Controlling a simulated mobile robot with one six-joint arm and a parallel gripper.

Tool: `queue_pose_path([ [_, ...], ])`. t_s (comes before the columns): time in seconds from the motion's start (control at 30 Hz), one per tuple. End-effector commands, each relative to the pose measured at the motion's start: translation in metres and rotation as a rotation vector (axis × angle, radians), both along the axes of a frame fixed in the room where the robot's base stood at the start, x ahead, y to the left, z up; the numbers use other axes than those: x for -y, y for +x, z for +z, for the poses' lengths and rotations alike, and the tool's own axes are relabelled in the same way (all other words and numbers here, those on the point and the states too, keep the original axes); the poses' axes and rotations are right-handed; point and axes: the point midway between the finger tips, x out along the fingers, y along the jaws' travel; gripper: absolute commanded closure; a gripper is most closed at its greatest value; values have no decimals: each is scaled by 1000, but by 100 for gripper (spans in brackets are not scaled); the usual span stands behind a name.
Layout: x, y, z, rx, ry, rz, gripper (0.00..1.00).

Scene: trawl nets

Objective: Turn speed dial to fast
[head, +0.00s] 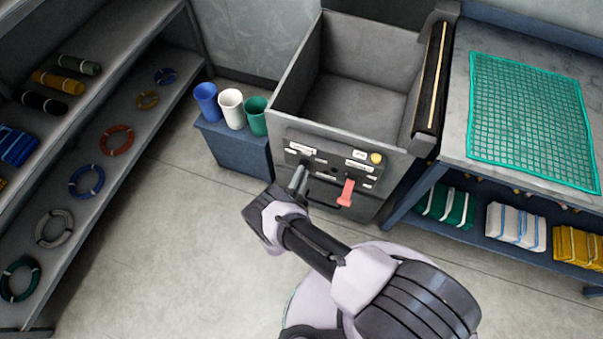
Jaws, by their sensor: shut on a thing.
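The grey machine (330,140) has a control panel on its front with small white labels. My gripper (302,168) reaches the left part of this panel, below a white label (301,149), and is shut on the speed dial there. The dial is mostly hidden by the gripper, so its pointer and setting cannot be read. A red lever (346,192) stands right of my gripper, apart from it. A yellow button (376,158) is at the panel's upper right.
Blue, white and green cups (231,108) stand on a blue box left of the machine. A table (456,120) with a green net (530,120) is at right, folded nets beneath. Shelves (95,130) with rope coils line the left. Floor between is clear.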

Motion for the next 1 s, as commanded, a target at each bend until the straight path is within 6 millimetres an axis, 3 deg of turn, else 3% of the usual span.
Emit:
queue_pose_path([
  [0.57, 0, 0, 0, 8, 24, 1, 100],
  [0.6, 0, 0, 0, 8, 24, 1, 79],
  [0.67, 0, 0, 0, 8, 24, 1, 68],
  [1.0, -1, -2, 0, 8, 23, 1, 65],
])
